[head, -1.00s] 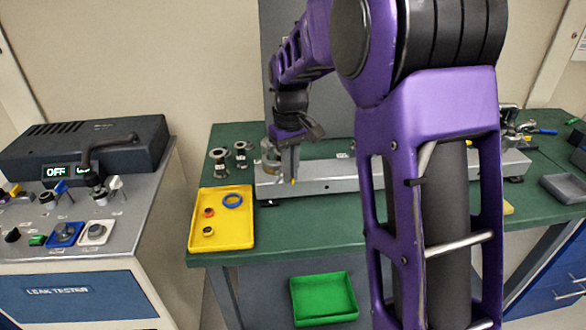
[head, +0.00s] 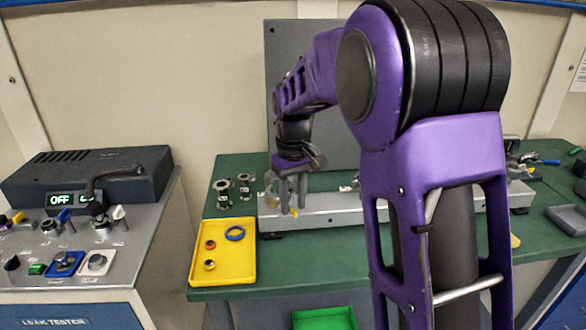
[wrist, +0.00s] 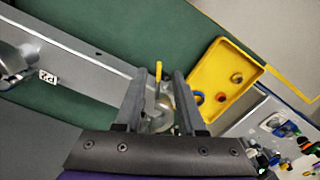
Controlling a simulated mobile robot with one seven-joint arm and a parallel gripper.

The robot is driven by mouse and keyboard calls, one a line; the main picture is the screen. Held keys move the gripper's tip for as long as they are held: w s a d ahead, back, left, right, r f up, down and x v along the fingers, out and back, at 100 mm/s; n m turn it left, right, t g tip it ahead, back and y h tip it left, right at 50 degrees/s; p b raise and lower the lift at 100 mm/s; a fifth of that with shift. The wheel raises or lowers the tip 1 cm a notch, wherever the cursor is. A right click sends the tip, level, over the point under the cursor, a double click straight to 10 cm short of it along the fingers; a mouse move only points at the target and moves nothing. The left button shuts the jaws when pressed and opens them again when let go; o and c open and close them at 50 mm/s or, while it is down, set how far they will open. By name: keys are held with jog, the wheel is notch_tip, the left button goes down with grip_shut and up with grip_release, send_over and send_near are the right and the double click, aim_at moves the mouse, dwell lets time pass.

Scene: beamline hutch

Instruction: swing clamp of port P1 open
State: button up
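The swing clamp (wrist: 160,104) at the left end of the grey rail is a metal fitting with a yellow-tipped lever (wrist: 158,70). I take it for port P1; no P1 label is readable. In the head view the lever's yellow tip (head: 295,213) shows just below my fingers. My gripper (head: 291,203) points down over this end of the rail. In the wrist view my gripper (wrist: 156,82) is open, its fingers on either side of the lever and clamp. I cannot tell whether either finger touches them. The clamp's lower part is partly hidden by my gripper.
The grey rail (wrist: 95,62) carries a P2 label (wrist: 48,76) beside another metal fitting (wrist: 14,62). A yellow tray (head: 222,268) with several rings lies left of the rail. Two metal flanged pieces (head: 244,185) stand behind the tray. The leak tester (head: 85,178) stands further left.

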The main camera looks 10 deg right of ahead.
notch_tip(320, 180, up, 16)
jog(key=shift+r, duration=0.15)
dwell(0.3)
